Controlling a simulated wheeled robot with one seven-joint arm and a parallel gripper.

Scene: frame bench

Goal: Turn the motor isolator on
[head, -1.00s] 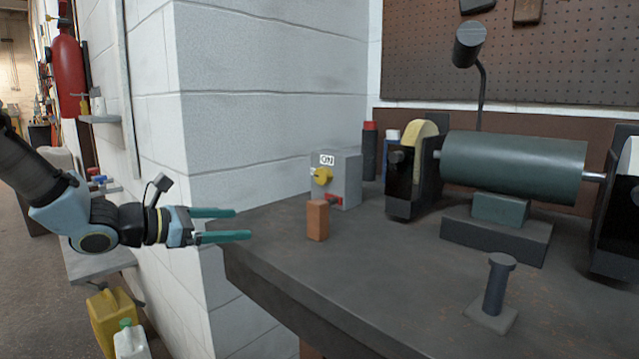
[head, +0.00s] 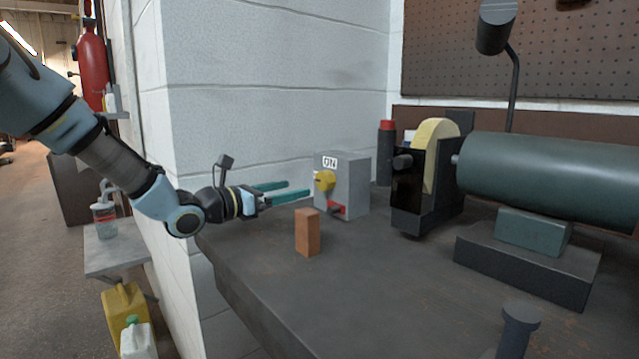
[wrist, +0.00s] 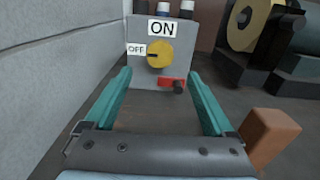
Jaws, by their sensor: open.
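The motor isolator is a grey box (head: 352,185) on the bench near the block wall, with a yellow rotary knob (head: 325,181) on its front. In the wrist view the knob (wrist: 159,54) has an ON label (wrist: 162,28) above it and an OFF label (wrist: 137,49) to its left. A dark mark on the knob's left side faces OFF. A red piece with a dark knob (wrist: 173,84) sits low on the box's front. My gripper (head: 308,189) is open and empty, its teal fingers pointing at the box, just short of it and a little below the knob.
An orange-brown block (head: 307,232) stands on the bench (head: 260,270) in front of the box, close to my gripper's right in the wrist view. A bench grinder (head: 550,175) stands to the right. The block wall (head: 260,90) is close on the left.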

